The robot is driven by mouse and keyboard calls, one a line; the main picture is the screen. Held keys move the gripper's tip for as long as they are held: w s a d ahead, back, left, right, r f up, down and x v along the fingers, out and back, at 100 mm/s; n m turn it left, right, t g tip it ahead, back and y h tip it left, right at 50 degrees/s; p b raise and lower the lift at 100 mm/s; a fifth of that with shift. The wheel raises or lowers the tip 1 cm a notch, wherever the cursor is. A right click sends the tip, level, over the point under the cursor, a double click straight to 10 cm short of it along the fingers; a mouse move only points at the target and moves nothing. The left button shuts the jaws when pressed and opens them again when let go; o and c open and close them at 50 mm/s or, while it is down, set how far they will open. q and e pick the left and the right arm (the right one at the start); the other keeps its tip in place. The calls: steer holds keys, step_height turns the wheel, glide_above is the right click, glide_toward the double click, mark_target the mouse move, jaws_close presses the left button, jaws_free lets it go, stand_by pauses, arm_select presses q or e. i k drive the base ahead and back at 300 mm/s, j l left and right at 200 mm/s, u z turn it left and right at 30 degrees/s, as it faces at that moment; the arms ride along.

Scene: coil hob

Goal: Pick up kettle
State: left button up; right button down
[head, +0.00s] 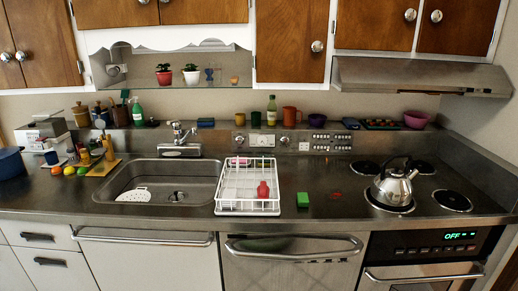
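A shiny metal kettle (394,186) with a curved handle on top stands upright on the front left coil of the hob (430,210) at the right of the head view. Neither of my grippers shows in this view, and nothing is touching the kettle.
A white wire dish rack (249,208) stands between the sink (140,177) and a green block (302,199). The counter between the block and the kettle is mostly clear. A range hood (420,76) hangs above the hob, and a ledge with cups and bottles runs along the back.

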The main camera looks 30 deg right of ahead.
mark_target(393, 187)
steer(key=z, duration=1.9)
steer(key=i+l+u, duration=0.2)
steer(key=i+l, duration=0.2)
steer(key=l, duration=0.2)
steer(key=i+l+u, duration=0.1)
steer(key=l, duration=0.25)
steer(key=i+l+u, duration=0.1)
steer(key=i+l, duration=0.2)
steer(key=i+l+u, duration=0.1)
steer(key=l, duration=0.3)
steer(key=i+l+u, duration=0.1)
steer(key=l, duration=0.3)
steer(key=i+l+u, duration=0.1)
steer(key=i+l, duration=0.15)
steer(key=l, duration=0.15)
